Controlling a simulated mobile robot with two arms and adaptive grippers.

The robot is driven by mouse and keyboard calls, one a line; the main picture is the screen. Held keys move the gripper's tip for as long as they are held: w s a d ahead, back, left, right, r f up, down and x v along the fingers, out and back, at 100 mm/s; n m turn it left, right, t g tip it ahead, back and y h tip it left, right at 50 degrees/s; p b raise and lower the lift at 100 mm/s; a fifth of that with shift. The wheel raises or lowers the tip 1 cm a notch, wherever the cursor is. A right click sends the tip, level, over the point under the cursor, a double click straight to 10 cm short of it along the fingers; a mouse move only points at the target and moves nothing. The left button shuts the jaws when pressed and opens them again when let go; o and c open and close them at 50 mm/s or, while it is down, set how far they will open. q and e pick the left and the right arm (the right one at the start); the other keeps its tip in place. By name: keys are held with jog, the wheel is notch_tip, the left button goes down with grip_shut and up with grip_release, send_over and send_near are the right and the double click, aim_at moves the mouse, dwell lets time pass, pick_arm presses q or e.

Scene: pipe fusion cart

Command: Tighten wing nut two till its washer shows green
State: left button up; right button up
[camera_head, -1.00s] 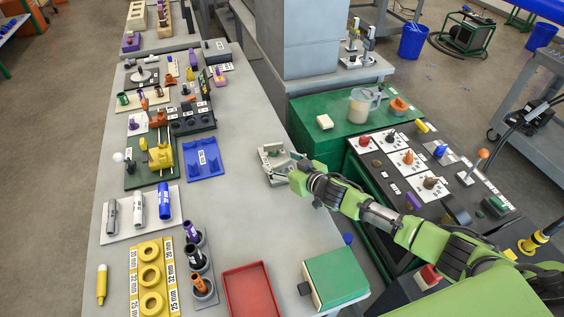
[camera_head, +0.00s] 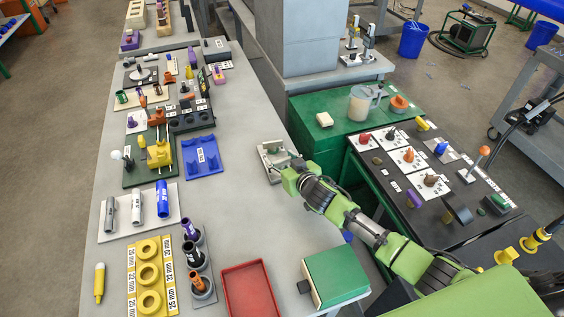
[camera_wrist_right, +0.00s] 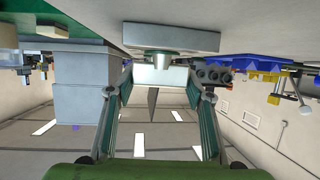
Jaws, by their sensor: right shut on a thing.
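A small light-grey fixture (camera_head: 272,158) stands near the right edge of the long grey table. My right gripper (camera_head: 284,168) is at its near right side, with the green wrist just behind. In the right wrist view the fixture's flat base (camera_wrist_right: 172,36) is at the top, with a short tapered silver post (camera_wrist_right: 162,61). A pale block (camera_wrist_right: 150,76) lies between the fingers (camera_wrist_right: 158,98), and the gripper is shut on it. I cannot make out wing nut two or its washer colour; the gripper and the small size hide them. My left gripper is not in view.
A red tray (camera_head: 250,290) and a green box (camera_head: 335,276) stand at the table's near end. A blue rack (camera_head: 202,157) and several tools stand to the left. A dark board (camera_head: 395,165) with knobs is to the right. Bare table surrounds the fixture's left.

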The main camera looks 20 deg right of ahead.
jog(key=shift+a+m+h+b, duration=0.2)
jog(key=shift+m+h+b, duration=0.65)
jog(key=shift+m+h, duration=0.05)
jog(key=shift+d+r+m+h, duration=0.15)
jog(key=shift+m+h, duration=0.15)
jog(key=shift+h, duration=0.2)
jog(key=o, duration=1.1)
jog(key=shift+o, duration=0.2)
jog(key=v, duration=1.2)
